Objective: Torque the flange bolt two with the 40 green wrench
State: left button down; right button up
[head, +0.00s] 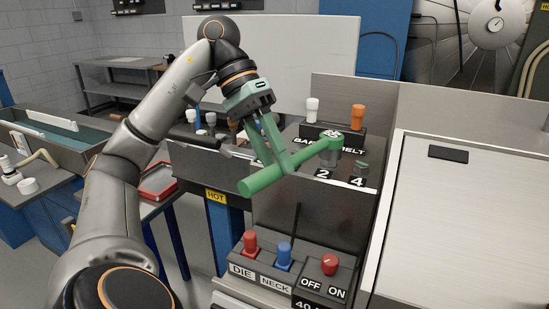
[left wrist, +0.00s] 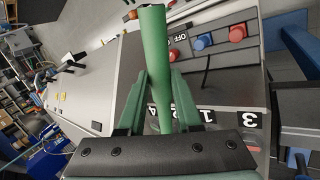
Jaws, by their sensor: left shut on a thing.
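The green wrench (head: 266,178) lies across the picture in the head view, its thick handle end at lower left and its head at upper right. The wrench head is at the bolt post behind the label 2 (head: 323,174); I cannot tell whether it is seated on it. My left gripper (head: 278,166) is shut on the wrench's handle. In the left wrist view the wrench (left wrist: 155,62) runs between the green fingers of the left gripper (left wrist: 158,82). The right gripper is not in view.
A control box with red and blue knobs (head: 284,254) is below the wrench. A dark box with white and orange knobs (head: 333,136) stands behind. A large pale panel (head: 466,220) is at right. A water trough (head: 62,132) and red tray (head: 158,182) are at left.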

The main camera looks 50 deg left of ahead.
pick_arm(q)
jog(key=shift+r+p, duration=2.95)
jog(key=shift+r, duration=0.25)
jog(key=shift+f, duration=0.1)
